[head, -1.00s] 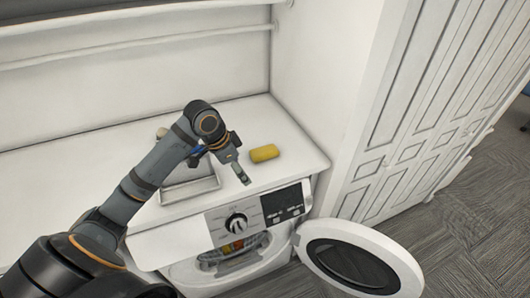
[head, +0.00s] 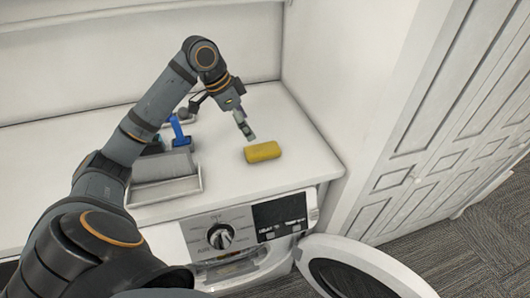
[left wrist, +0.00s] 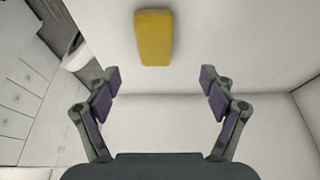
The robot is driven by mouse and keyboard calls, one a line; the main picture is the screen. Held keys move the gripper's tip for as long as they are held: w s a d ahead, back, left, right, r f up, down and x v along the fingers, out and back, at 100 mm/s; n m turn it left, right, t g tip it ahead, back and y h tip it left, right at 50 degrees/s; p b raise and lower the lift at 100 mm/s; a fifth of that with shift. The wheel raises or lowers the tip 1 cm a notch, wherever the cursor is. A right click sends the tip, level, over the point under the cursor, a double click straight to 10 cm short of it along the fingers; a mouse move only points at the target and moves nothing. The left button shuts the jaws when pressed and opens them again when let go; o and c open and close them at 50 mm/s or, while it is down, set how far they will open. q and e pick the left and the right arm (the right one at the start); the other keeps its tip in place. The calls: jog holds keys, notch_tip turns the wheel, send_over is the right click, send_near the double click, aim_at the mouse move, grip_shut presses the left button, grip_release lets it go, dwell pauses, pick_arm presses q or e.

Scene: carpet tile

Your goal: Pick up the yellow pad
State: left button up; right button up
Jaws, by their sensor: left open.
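The yellow pad (head: 263,152) lies flat on the white countertop, near its right end. It also shows in the left wrist view (left wrist: 154,38), at the top middle, beyond the fingertips and roughly centred between them. My left gripper (head: 246,130) is above the counter, just behind and to the left of the pad in the head view. Its two fingers (left wrist: 161,80) are spread apart with nothing between them. The gripper is apart from the pad. My right gripper is in neither view.
A grey tray (head: 168,192) sits on the counter left of the pad, with a blue-handled item (head: 178,130) behind it. Below is a washing machine (head: 226,237) with its round door (head: 365,270) swung open. White walls stand behind and right of the counter.

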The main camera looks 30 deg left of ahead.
aim_at(259, 149)
pick_arm(q)
jog(key=x, duration=0.3)
jog(key=shift+s+d+f+p, duration=0.15)
jog(key=shift+d+f+p, duration=0.1)
jog(key=shift+f+p, duration=0.15)
jog(key=shift+w+f, duration=0.2)
jog(key=shift+f, duration=0.15)
jog(key=shift+d+f, duration=0.2)
jog(key=shift+f, duration=0.15)
jog(key=p+x, duration=0.1)
jog(key=x, duration=0.2)
jog(key=shift+d+f+p, duration=0.25)
jog(key=shift+f+p, duration=0.05)
jog(key=shift+f, duration=0.4)
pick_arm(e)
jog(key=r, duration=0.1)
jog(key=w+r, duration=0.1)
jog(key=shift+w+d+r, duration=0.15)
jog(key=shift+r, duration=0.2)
pick_arm(q)
jog(key=c, duration=1.2)
notch_tip(259, 149, up, 10)
jog(key=shift+r+b, duration=0.1)
jog(key=shift+b, duration=0.6)
jog(key=shift+c, duration=0.2)
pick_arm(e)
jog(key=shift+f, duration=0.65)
